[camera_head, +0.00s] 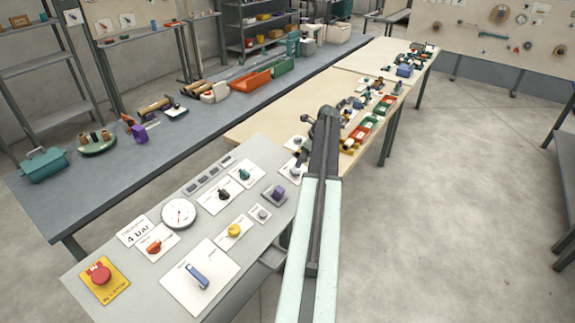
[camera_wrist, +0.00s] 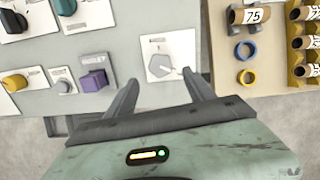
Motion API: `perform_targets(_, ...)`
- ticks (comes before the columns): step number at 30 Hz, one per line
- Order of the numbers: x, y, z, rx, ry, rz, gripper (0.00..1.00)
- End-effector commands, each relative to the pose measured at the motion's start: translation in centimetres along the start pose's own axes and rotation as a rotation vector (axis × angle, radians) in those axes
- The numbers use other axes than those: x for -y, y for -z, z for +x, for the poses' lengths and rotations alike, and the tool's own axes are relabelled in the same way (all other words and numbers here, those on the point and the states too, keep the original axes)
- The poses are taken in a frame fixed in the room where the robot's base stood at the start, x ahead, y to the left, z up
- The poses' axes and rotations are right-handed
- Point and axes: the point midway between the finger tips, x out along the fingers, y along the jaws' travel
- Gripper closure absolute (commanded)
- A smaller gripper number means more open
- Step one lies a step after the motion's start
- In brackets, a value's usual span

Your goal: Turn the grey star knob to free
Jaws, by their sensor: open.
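A light grey knob (camera_wrist: 160,64) sits on a white plate at the panel's edge in the wrist view. It has a short pointer towards the lower right; its printed words are too small to read. In the head view a grey knob on a white plate (camera_head: 295,169), partly behind my arm, looks like the same one. My gripper (camera_wrist: 160,82) is open, with its two fingers on either side of the knob's lower part in the picture. I cannot tell whether they touch it. My gripper also shows in the head view (camera_head: 322,122).
A wooden table with a blue ring (camera_wrist: 245,50) and cardboard tubes (camera_wrist: 250,15) is to the right. A red stop button (camera_head: 100,273) is on the panel.

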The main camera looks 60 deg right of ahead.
Motion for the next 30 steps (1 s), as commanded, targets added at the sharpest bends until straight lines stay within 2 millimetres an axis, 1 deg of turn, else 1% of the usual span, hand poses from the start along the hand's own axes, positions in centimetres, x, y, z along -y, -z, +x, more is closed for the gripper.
perform_targets(5, 0.0, 0.1, 0.1, 0.000, 0.000, 0.000, 0.38)
perform_targets(8, 0.0, 0.2, 0.8, 0.000, 0.000, 0.000, 0.38)
perform_targets(11, 0.1, 0.3, 2.1, 0.000, 0.000, 0.000, 0.38)
perform_targets(18, 0.0, 0.3, 6.5, 0.000, 0.000, -0.001, 0.38)
perform_targets(21, 0.1, 0.3, 7.7, 0.000, 0.001, -0.001, 0.38)
perform_targets(24, 0.1, 0.2, 8.0, 0.000, 0.001, 0.000, 0.38)
perform_targets(30, 0.0, 0.0, 7.8, 0.000, 0.001, 0.000, 0.38)
